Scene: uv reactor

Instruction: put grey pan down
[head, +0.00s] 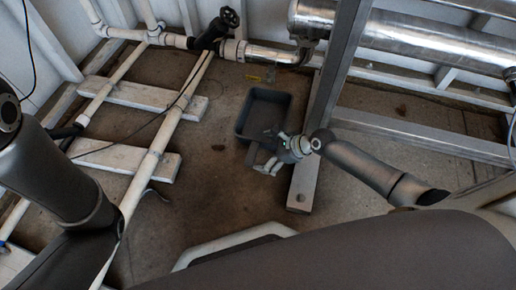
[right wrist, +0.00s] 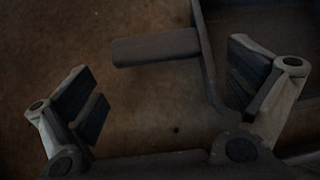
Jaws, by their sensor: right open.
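The grey pan (head: 262,116) is a deep rectangular pan that appears to rest upright on the floor near the middle of the head view. Its short handle (head: 252,154) points toward me. My right gripper (head: 271,163) is beside the handle, at the pan's near right corner. In the right wrist view my right gripper (right wrist: 163,78) has its fingers wide apart with nothing between their pads. The handle (right wrist: 155,47) lies beyond the fingertips, and the pan's wall (right wrist: 207,60) shows behind the right finger. My left gripper is not seen.
A metal frame post (head: 303,185) stands just right of the pan. White pipes (head: 165,140) on white boards (head: 125,160) run along the left. A black valve handle (head: 229,17) and large silver pipe (head: 400,35) are at the back. Bare floor (head: 215,180) lies left of the pan.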

